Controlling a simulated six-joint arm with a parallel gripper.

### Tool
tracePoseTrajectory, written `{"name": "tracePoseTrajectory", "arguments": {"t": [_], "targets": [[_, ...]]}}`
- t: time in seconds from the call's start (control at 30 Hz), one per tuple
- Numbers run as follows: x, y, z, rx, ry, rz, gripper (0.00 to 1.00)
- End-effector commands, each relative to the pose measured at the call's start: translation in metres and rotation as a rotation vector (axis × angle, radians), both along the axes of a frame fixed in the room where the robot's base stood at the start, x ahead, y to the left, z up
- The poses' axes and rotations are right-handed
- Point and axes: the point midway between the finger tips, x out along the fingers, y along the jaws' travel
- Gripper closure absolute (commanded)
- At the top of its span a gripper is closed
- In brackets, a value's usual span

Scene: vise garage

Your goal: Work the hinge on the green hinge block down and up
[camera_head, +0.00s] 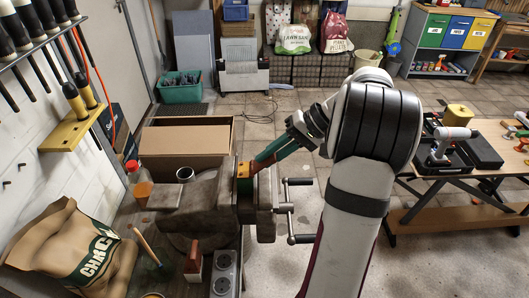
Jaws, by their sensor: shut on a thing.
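The fingertips and the hinge's pivot are small here, and the exact angle of the hinge is hard to tell.
The vise's handles (288,210) stick out to the right. An open cardboard box (185,142) stands behind the vise. A tool table (455,165) stands right.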

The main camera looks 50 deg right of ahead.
Motion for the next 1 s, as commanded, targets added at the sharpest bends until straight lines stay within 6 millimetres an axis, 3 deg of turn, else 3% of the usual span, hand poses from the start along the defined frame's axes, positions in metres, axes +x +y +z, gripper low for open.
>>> {"name": "tracePoseTrajectory", "arguments": {"t": [0.4,1.0], "targets": [[-0.005,-0.005,-0.011,0.167,-0.162,0.001,1.00],[-0.006,-0.005,-0.014,0.209,-0.201,0.004,1.00]]}}
